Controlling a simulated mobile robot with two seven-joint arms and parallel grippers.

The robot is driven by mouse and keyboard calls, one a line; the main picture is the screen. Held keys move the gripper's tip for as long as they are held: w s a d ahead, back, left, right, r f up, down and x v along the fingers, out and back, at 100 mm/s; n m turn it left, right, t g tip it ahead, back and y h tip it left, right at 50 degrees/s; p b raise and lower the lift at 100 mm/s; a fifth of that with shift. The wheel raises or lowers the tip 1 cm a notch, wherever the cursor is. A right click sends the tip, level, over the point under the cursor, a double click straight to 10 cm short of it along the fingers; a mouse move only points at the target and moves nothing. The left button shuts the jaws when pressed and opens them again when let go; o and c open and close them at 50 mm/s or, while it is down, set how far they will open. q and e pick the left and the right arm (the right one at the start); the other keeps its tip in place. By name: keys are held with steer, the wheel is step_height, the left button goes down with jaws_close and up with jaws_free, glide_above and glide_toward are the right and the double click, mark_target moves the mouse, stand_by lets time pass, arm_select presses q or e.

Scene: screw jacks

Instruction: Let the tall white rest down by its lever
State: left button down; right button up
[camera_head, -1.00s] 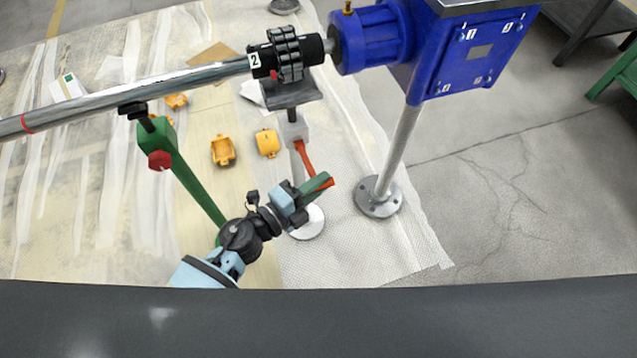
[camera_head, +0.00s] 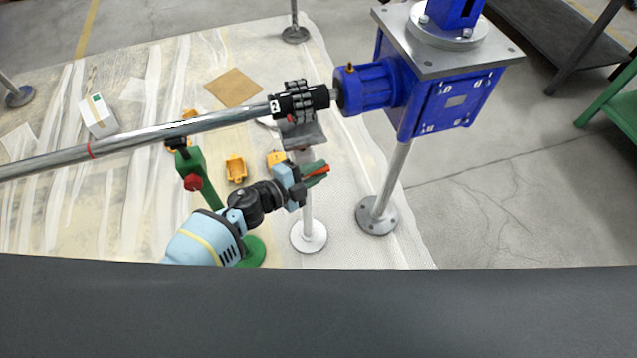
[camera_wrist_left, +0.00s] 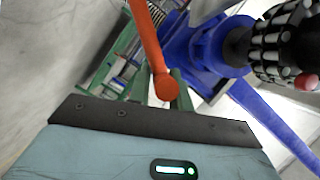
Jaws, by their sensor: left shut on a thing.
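The tall white rest has a round white foot (camera_head: 308,237), a pale post and a grey top plate (camera_head: 303,137) just under the black shaft coupling. I cannot tell whether the plate touches it. Its orange lever (camera_head: 317,171) shows in the head view between the green fingers of my left gripper (camera_head: 313,172). The gripper is shut on the lever, in front of the post, and hides part of it. In the left wrist view the lever (camera_wrist_left: 150,45) runs from the top edge to a rounded end near the gripper body. My right gripper is not in view.
A long steel shaft (camera_head: 180,130) joins the coupling (camera_head: 300,102) to a blue motor and gearbox (camera_head: 440,100) on a steel post. A green stand with a red knob (camera_head: 193,182) is left of my gripper. Yellow parts (camera_head: 236,168) lie on the floor sheet.

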arm_select(q)
steer(key=shift+w+a+r, duration=0.3)
steer(key=shift+w+r, duration=0.5)
steer(key=shift+w, duration=0.05)
steer(key=shift+w+a+r, duration=0.1)
steer(key=shift+w+r, duration=0.15)
steer(key=shift+w, duration=0.2)
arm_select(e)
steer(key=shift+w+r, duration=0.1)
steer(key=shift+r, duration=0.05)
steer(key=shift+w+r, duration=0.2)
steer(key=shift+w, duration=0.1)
arm_select(q)
steer(key=shift+w, duration=0.1)
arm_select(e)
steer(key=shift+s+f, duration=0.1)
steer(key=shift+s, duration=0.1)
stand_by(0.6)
arm_select(q)
steer(key=c, duration=1.3)
jaws_free()
steer(key=shift+a+f, duration=0.1)
steer(key=shift+f, duration=0.15)
